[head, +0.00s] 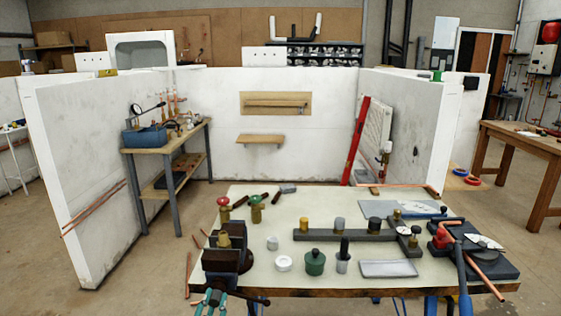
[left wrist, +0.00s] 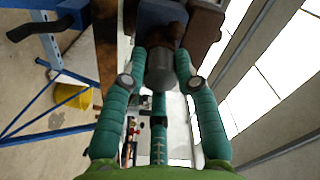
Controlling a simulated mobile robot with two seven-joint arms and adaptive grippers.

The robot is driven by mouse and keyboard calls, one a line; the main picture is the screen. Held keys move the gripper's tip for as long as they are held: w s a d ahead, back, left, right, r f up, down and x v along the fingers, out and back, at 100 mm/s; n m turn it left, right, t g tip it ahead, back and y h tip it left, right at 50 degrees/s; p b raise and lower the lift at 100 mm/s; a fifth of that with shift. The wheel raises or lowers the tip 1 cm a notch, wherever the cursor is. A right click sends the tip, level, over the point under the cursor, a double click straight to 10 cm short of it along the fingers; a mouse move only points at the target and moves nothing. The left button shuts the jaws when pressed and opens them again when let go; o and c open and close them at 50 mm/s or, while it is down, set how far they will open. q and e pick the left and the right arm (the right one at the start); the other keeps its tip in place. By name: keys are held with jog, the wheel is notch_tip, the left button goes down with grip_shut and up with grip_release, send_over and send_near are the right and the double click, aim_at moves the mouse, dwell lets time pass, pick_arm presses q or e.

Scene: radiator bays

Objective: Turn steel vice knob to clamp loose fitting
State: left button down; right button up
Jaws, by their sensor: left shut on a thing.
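The vice (head: 222,262) stands at the front left corner of the workbench, dark with brown sides. A brass-coloured fitting (head: 224,241) stands upright at its jaws; whether it is clamped I cannot tell. My left gripper (head: 210,299), with teal fingers, is at the front of the vice, low at the bench edge. In the left wrist view its fingers are shut on the steel vice knob (left wrist: 160,76), one on each side. The knob is a grey cylinder on the vice body (left wrist: 160,15). In the head view the knob is hidden. My right gripper is not in view.
The pale bench top (head: 325,205) holds a dark manifold bar (head: 345,236), a green pot (head: 315,262), a white ring (head: 283,263) and a grey tray (head: 388,269). Valves with red and green knobs stand behind the vice. A blue-handled tool (head: 462,268) is at the right.

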pick_arm(q)
jog(key=m, duration=0.5)
jog(key=shift+m, duration=0.4)
jog(key=m, duration=0.9)
jog(key=shift+p, duration=0.3)
jog(key=m+p, duration=0.4)
jog(key=m, duration=0.8)
jog(key=shift+r, duration=0.15)
jog(key=shift+m+p, duration=0.35)
jog(key=shift+m, duration=0.45)
jog(key=shift+f+m, duration=0.3)
jog(key=shift+m, duration=0.3)
jog(key=c, duration=1.1)
grip_release()
jog(key=shift+s+r, duration=0.1)
